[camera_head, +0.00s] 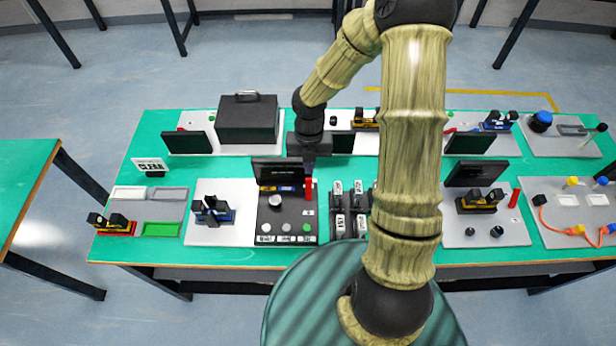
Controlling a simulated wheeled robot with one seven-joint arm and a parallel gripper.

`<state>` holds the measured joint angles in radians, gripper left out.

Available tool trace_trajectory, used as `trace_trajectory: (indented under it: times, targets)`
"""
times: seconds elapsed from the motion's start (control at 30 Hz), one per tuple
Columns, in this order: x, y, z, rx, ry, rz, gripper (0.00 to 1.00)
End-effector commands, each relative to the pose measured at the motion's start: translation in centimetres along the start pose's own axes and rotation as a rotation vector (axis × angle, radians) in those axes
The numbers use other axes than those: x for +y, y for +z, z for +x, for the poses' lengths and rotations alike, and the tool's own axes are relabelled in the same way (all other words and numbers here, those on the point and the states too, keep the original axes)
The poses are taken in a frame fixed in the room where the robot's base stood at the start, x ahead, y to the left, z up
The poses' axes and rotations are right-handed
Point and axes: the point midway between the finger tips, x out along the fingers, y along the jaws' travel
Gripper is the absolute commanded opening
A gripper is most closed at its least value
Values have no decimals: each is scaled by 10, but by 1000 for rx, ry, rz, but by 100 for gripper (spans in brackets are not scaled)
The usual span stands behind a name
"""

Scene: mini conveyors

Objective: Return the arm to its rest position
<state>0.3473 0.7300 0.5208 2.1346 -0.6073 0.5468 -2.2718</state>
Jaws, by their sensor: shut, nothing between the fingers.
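My gripper (309,165) is at the end of my arm, pointing down over the middle of the green table (120,240). It is shut and holds nothing. It is just above and behind a black control panel (270,222) with a silver knob (275,201) and a green button (306,228). A small red part (308,188) stands directly below the fingertips in the picture. I cannot tell whether the fingers touch it. My arm bends over the table from the front right and hides part of its middle.
A small dark screen (278,171) stands close to the left of my gripper. A black box with a handle (247,119) stands behind left. Black labelled blocks (349,210) are to the right. Mini conveyors (482,200) stand around the table. Open floor (250,50) lies behind.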

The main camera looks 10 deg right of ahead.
Motion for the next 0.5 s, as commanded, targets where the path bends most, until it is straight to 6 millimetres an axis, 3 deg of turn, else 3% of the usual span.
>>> trace_trajectory:
  times: [0.5]
  targets:
    - [2, 0, -7, 1, -1, -5, 0]
